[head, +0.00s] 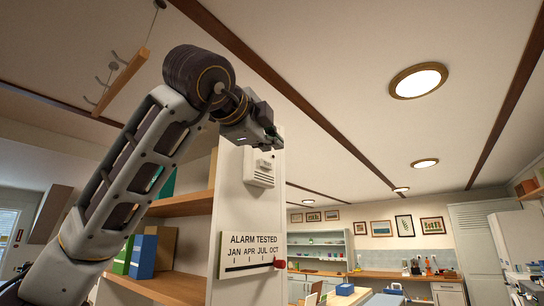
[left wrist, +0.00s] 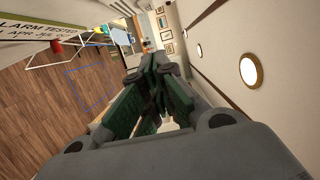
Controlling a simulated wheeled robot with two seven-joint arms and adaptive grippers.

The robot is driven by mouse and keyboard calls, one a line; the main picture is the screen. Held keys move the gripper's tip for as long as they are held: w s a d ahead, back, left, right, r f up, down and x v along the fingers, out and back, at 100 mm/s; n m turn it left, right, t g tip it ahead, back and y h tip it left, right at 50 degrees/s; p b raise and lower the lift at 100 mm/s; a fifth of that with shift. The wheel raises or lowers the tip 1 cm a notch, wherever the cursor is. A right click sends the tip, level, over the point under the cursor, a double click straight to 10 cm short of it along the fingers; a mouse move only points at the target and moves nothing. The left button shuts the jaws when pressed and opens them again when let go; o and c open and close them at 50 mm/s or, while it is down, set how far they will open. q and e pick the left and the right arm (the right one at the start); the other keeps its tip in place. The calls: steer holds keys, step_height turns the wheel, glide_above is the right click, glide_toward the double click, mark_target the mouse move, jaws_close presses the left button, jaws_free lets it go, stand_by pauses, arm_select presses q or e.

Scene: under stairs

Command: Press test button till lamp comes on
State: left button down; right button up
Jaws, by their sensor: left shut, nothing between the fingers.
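A white alarm unit (head: 259,168) with slots in its lower part is fixed high on a white upright panel (head: 231,190) in the head view. A small raised part (head: 264,163) shows on its upper face; I cannot tell whether it is the test button. No lit lamp can be made out on the unit. My left gripper (head: 273,139) is above the unit and looks apart from it. Its green-padded fingers (left wrist: 150,78) are shut and empty in the left wrist view. The unit cannot be made out in the left wrist view. My right gripper is not in view.
An "ALARM TESTED" board (head: 246,255) with a red piece (head: 280,264) hangs below the unit. Wooden shelves (head: 182,204) with blue and green files (head: 143,255) stand left of the panel. The ceiling (head: 330,90) is close above; open room lies right.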

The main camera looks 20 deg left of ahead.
mark_target(266, 164)
arm_select(q)
steer(key=shift+w, duration=0.15)
steer(key=w+a+p, duration=0.1)
steer(key=w+p, duration=0.1)
steer(key=w, duration=0.1)
steer(key=w+p, duration=0.2)
steer(key=w, duration=0.2)
steer(key=w+a+p, duration=0.1)
steer(key=w+p, duration=0.1)
steer(key=w, duration=0.2)
steer(key=shift+a, duration=0.35)
steer(key=shift+a, duration=0.1)
stand_by(0.6)
